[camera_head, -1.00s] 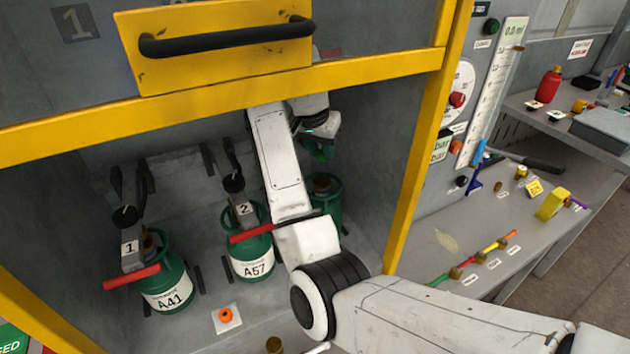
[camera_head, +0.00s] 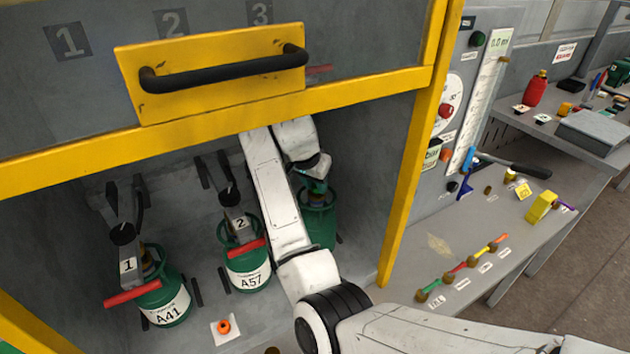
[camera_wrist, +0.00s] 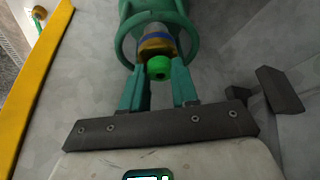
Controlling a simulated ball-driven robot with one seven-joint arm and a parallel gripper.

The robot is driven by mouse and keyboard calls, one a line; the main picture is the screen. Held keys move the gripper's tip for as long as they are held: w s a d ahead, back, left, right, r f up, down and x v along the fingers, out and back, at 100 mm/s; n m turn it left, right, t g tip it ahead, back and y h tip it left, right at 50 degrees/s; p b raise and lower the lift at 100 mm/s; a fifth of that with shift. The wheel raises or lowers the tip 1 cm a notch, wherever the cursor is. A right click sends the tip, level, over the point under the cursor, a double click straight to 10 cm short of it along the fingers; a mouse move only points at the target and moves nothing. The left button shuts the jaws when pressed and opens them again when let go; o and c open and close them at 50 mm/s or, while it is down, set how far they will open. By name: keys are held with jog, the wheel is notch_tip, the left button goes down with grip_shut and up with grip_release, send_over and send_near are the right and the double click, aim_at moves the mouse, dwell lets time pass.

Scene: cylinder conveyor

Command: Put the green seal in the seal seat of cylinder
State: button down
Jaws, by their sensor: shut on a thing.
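My gripper (camera_wrist: 159,84) is shut on the green seal (camera_wrist: 158,68), a small bright green ring with a dark hole, held between its green fingertips in the wrist view. Just beyond the seal is the brass valve (camera_wrist: 156,45) with a blue band, on a green cylinder (camera_wrist: 150,8) with a ring collar. The seal overlaps the valve's near end in that view; I cannot tell whether they touch. In the head view my gripper (camera_head: 315,184) is directly over the third cylinder (camera_head: 319,222), partly hidden by my arm. The seal is not distinguishable there.
Cylinders A41 (camera_head: 168,303) and A57 (camera_head: 248,275) stand left of my arm, with black-handled fixtures above them. An orange ring (camera_head: 224,326) lies on a white card on the floor. The yellow door frame (camera_head: 405,180) is close on the right, with a yellow beam above.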

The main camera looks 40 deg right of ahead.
jog(key=c, duration=0.8)
grip_release()
jog(key=shift+f, duration=0.25)
jog(key=shift+c, duration=0.2)
jog(key=shift+s, duration=0.1)
jog(key=b+v, duration=0.1)
jog(key=v, duration=1.1)
jog(key=shift+r, duration=0.15)
jog(key=s+a+f+n, duration=0.1)
jog(key=s+f+n, duration=0.3)
jog(key=s+f, duration=0.5)
jog(key=s+a+f+n, duration=0.2)
jog(key=s+f+n, duration=0.3)
jog(key=f, duration=0.8)
jog(key=s+a+f+n+y, duration=0.1)
jog(key=s+a+f, duration=0.1)
jog(key=s, duration=0.4)
jog(key=s+a+f+n+y, duration=0.1)
jog(key=s+a+f+n, duration=0.1)
jog(key=s, duration=0.5)
jog(key=s+a+f+n+y, duration=0.2)
jog(key=s+a+f, duration=0.1)
jog(key=s+a, duration=0.2)
jog(key=shift+s+a+f, duration=0.3)
jog(key=shift+s+f, duration=0.05)
jog(key=shift+s, duration=0.45)
